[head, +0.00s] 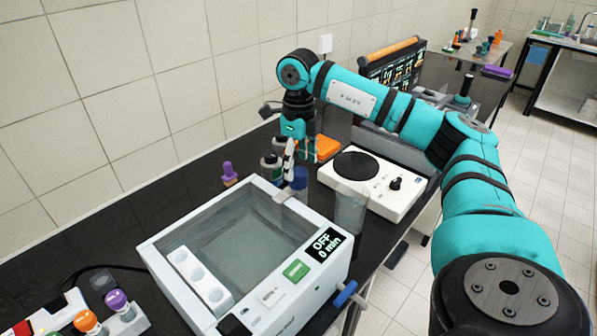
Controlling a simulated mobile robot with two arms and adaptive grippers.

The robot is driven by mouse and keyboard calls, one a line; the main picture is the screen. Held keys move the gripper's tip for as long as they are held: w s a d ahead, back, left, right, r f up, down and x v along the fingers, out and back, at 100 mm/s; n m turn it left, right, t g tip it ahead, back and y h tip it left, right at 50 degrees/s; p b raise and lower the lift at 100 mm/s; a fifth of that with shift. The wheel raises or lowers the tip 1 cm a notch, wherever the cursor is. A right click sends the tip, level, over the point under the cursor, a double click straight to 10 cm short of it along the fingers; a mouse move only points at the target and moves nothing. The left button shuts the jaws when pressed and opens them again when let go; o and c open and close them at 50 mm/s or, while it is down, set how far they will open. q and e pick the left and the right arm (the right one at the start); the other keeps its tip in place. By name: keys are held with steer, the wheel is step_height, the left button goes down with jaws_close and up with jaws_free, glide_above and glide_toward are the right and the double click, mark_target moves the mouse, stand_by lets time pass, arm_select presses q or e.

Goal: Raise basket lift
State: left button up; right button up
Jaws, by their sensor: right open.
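A white bath with a clear-walled tank (235,240) stands on the black bench, with a display (323,243) reading "OFF 0 min" and a green button (296,270). A white strip with round holes (198,277) sits along the tank's left side. A blue-handled part (345,293) sticks out at the bath's lower right. A small grey tab (284,195) is at the back right rim. I cannot tell which part is the basket lift. My right gripper (286,176) is open, pointing down just above that back right corner; contact cannot be judged. My left gripper is out of view.
Dark bottles (271,165) and a blue-capped one (300,178) stand close behind the right gripper. A clear beaker (350,209) and a white hotplate (372,181) are to the right. A purple-topped item (229,172) stands behind the bath. Purple and orange-capped vials (116,301) are at lower left.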

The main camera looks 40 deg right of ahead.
mark_target(298, 171)
steer(key=shift+f+p, duration=0.3)
steer(key=shift+f, duration=1.55)
jaws_close()
